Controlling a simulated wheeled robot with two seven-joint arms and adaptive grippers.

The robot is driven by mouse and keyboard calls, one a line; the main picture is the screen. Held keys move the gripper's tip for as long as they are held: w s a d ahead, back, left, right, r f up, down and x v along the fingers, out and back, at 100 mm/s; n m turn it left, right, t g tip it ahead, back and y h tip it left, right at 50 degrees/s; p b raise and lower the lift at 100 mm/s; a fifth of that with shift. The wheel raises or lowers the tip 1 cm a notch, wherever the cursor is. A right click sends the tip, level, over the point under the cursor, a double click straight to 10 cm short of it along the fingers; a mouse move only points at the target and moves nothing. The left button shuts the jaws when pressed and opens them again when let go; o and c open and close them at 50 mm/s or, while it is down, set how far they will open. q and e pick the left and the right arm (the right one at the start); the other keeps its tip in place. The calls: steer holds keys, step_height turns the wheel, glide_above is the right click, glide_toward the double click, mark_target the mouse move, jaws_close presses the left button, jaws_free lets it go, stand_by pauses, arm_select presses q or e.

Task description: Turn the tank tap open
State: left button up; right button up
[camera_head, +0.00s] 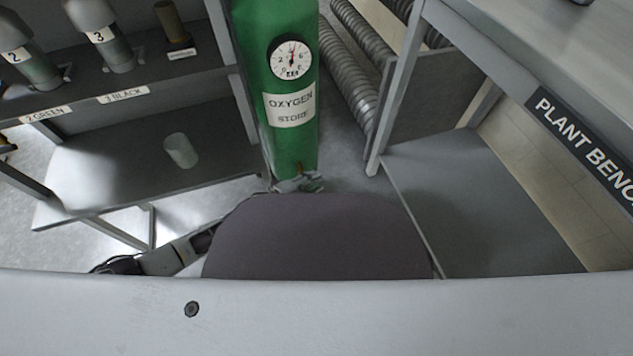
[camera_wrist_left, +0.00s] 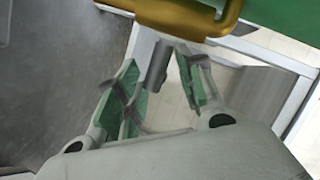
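The green oxygen tank (camera_head: 275,125) stands upright at the centre of the head view, with a round gauge and an "OXYGEN STORE" label. My left gripper (camera_head: 298,184) is low in front of the tank's base, partly hidden. In the left wrist view a yellow-gold handle (camera_wrist_left: 180,14), which looks like the tap, crosses the top, close beyond the fingertips. My left gripper (camera_wrist_left: 158,62) has its green-padded fingers apart. A short grey cylinder (camera_wrist_left: 157,66) shows between them; I cannot tell whether they touch it. The tank's green side (camera_wrist_left: 285,18) is at top right. My right gripper is not in view.
A shelf rack (camera_head: 90,180) with numbered bottles and a pale cup (camera_head: 181,150) stands left. The plant bench (camera_head: 480,190) and its lower shelf stand right. Ribbed grey hoses (camera_head: 350,75) lie behind, right of the tank.

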arm_select(q)
steer(key=shift+b+x, duration=0.3)
steer(key=shift+x, duration=0.65)
jaws_close()
